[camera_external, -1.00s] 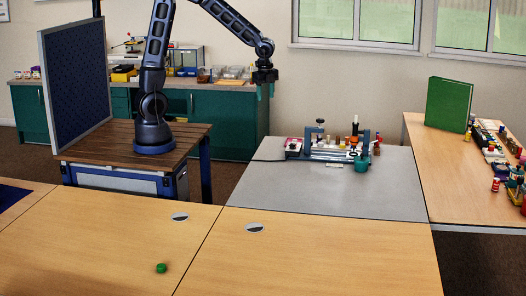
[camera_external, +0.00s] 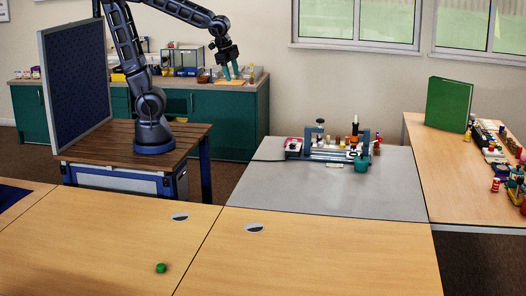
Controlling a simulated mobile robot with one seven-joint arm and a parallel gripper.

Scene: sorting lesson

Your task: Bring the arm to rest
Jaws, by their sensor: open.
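My arm (camera_external: 125,45) rises from its base on the brown wooden table at the left. It bends over at the top, and its end hangs to the right. My gripper (camera_external: 231,76) is in the air, with its teal fingers pointing down. It appears in front of the green cabinets' top in the picture. The fingers are apart, and nothing shows between them.
A grey table (camera_external: 330,195) holds a device with small coloured parts (camera_external: 330,152). A green book (camera_external: 448,104) stands on the right table among small items. A green round piece (camera_external: 161,268) lies on the front table. A blue panel (camera_external: 75,85) stands left of my arm.

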